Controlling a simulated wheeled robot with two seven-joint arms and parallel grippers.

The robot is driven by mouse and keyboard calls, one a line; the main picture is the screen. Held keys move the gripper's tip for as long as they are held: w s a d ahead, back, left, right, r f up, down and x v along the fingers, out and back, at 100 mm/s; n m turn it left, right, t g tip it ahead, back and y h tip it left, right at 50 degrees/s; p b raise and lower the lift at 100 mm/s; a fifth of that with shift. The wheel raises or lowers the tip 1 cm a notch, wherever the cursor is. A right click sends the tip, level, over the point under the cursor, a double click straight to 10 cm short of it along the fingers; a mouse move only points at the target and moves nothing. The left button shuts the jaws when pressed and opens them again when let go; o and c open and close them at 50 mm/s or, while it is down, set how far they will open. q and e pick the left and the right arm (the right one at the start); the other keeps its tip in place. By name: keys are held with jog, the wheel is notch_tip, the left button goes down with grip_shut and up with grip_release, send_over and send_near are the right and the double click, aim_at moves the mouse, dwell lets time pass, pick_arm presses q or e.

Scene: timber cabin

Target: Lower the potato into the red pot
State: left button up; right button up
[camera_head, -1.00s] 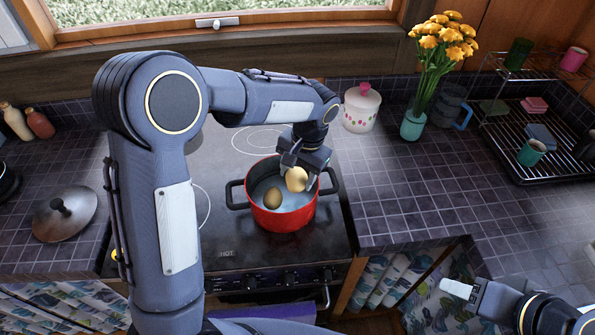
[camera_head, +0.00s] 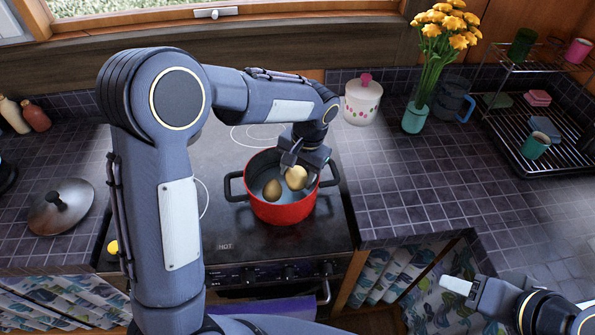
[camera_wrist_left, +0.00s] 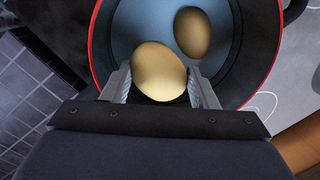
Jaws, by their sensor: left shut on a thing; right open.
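The red pot (camera_head: 283,211) stands on the dark stove top, with a black handle on each side and a blue-grey inside. My left gripper (camera_head: 297,174) reaches down over the pot's right part, shut on a pale potato (camera_head: 296,178). In the left wrist view, this potato (camera_wrist_left: 158,72) sits between the two fingertips (camera_wrist_left: 160,88), inside the outline of the pot's rim (camera_wrist_left: 97,62). A second, browner potato (camera_head: 272,190) lies in the pot, left of the held one. I cannot tell whether the held potato touches the bottom. My right gripper (camera_head: 467,288) is at the lower right, open and empty.
A metal lid (camera_head: 62,206) lies on the left counter. A white lidded jar (camera_head: 362,101), a vase of yellow flowers (camera_head: 416,118) and a dish rack (camera_head: 535,165) stand on the right counter.

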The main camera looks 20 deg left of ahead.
pick_arm(q)
jog(key=shift+f+b, duration=0.3)
jog(key=shift+f, duration=0.15)
dwell(0.3)
jog(key=o, duration=1.1)
jog(key=shift+r, duration=0.1)
